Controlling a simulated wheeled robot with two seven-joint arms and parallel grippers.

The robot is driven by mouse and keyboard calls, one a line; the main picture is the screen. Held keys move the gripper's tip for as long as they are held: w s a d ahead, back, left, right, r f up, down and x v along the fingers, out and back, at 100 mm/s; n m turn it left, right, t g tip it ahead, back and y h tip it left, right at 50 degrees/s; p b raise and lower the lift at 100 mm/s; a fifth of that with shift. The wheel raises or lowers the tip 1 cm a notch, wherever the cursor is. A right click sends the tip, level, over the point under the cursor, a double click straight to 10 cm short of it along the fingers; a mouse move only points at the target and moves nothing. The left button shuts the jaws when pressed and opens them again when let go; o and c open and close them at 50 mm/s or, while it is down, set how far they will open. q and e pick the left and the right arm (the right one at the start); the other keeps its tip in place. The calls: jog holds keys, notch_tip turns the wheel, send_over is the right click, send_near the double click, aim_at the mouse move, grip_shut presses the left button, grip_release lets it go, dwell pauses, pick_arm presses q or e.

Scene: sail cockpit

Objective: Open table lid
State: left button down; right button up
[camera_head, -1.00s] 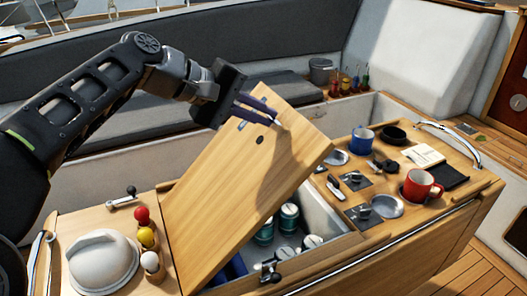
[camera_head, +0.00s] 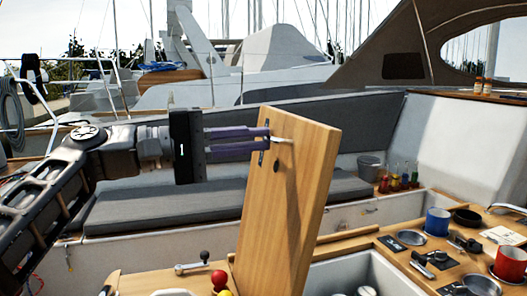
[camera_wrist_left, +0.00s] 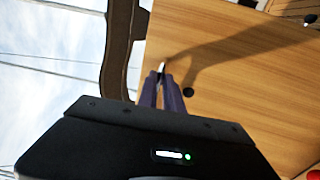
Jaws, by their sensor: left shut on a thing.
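The wooden table lid (camera_head: 298,200) stands nearly upright in the head view, raised over the open compartment (camera_head: 350,272). Its broad face fills much of the left wrist view (camera_wrist_left: 240,70). My left gripper (camera_head: 268,141) is at the upper part of the lid, its purple fingers shut on a small pale handle (camera_head: 283,140). The handle also shows between the fingertips in the left wrist view (camera_wrist_left: 161,67). A dark round hole shows in the lid below the fingers. The lid's lower edge is partly out of view. My right gripper is not in view.
Right of the compartment, the table top holds a blue mug (camera_head: 437,221), a red mug (camera_head: 510,262), a metal dish (camera_head: 411,237) and small fittings. Red and yellow balls (camera_head: 219,279) sit left of the lid. A grey cushioned bench (camera_head: 150,205) runs behind.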

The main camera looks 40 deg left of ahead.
pick_arm(q)
jog(key=shift+r, duration=0.1)
jog(key=c, duration=1.5)
grip_release()
jog(key=v, duration=0.8)
